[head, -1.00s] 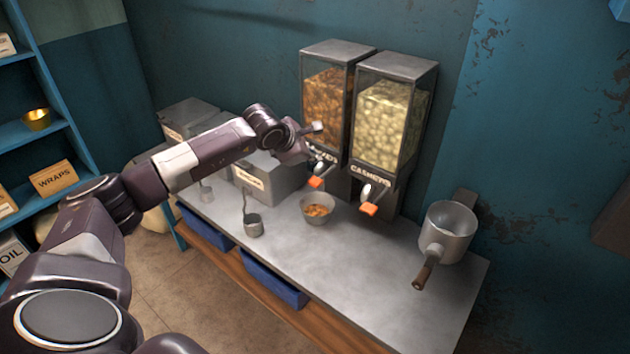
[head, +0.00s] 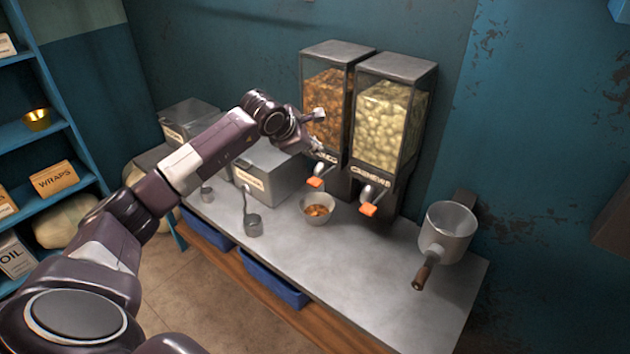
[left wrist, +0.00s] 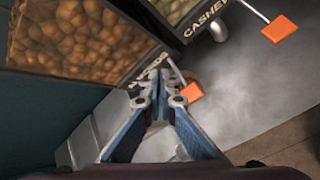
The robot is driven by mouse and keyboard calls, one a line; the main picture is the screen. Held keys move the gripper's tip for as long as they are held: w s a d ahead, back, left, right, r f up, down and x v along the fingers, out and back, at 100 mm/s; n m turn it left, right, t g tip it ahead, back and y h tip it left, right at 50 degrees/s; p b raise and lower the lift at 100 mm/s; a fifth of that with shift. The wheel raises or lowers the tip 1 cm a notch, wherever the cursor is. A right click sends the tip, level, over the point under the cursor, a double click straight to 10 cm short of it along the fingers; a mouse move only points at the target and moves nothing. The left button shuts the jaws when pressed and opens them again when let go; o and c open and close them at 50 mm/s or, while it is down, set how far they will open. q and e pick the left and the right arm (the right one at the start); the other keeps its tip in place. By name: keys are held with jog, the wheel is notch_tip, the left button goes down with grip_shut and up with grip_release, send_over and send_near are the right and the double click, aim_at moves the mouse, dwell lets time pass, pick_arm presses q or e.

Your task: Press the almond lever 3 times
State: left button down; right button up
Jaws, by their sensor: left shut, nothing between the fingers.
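The almond dispenser (head: 326,105) is the left bin of brown nuts above the counter. Its orange-tipped almond lever (head: 315,182) shows below it, and also in the left wrist view (left wrist: 191,92). My left gripper (head: 328,155) is shut and empty, in front of the almond bin and above the lever; in the left wrist view its fingertips (left wrist: 159,82) appear beside the orange tab. I cannot tell whether they touch the lever. A small bowl (head: 330,214) with some almonds in it stands below the spout. My right gripper is not in view.
The cashew dispenser (head: 392,120) stands close on the right, with its own orange-tipped lever (head: 368,209). A metal pot (head: 447,232) is at the right of the counter. The front right counter (head: 370,270) is clear.

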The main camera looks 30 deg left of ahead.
aim_at(314, 182)
pick_arm(q)
jog(key=shift+s+a+r, duration=0.15)
jog(key=shift+r, duration=0.1)
jog(key=shift+f, duration=0.15)
notch_tip(314, 182, down, 8)
jog(key=b, duration=0.4)
jog(key=shift+b, duration=0.35)
jog(key=shift+f+b, duration=0.3)
dwell(1.0)
jog(key=shift+f+b, duration=0.4)
jog(key=shift+b, duration=0.1)
